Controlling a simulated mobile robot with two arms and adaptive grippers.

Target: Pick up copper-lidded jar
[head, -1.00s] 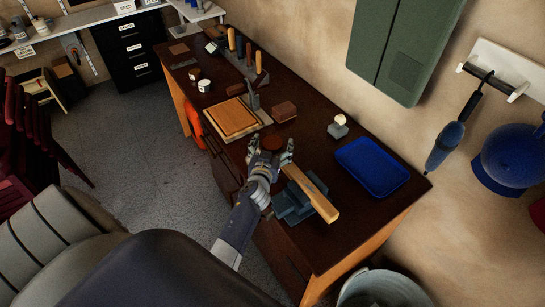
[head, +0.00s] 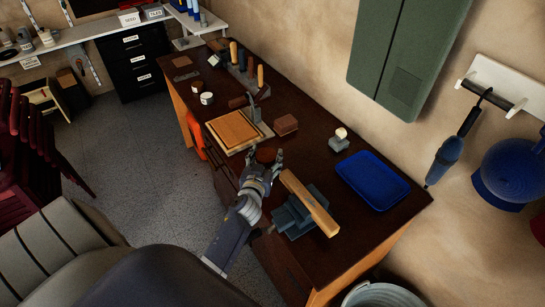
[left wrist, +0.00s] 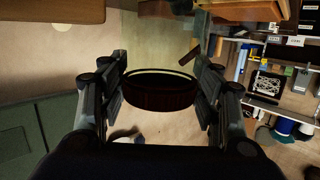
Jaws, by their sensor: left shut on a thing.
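The copper-lidded jar shows as a small round, reddish-brown top (head: 265,155) between the fingers of my left gripper (head: 264,163) in the head view, over the near edge of the workbench. In the left wrist view the jar (left wrist: 160,92) is a dark red-brown round body with a thin bright rim. The fingers of my left gripper (left wrist: 162,95) stand on both sides of it, shut on it. Its lower part is hidden in the head view. I cannot tell how far it is above the bench. My right gripper is not in view.
On the dark workbench (head: 325,165), a grey vise (head: 293,222) with a wooden bar (head: 310,203) stands right of my gripper. A blue tray (head: 373,180) lies at the right.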

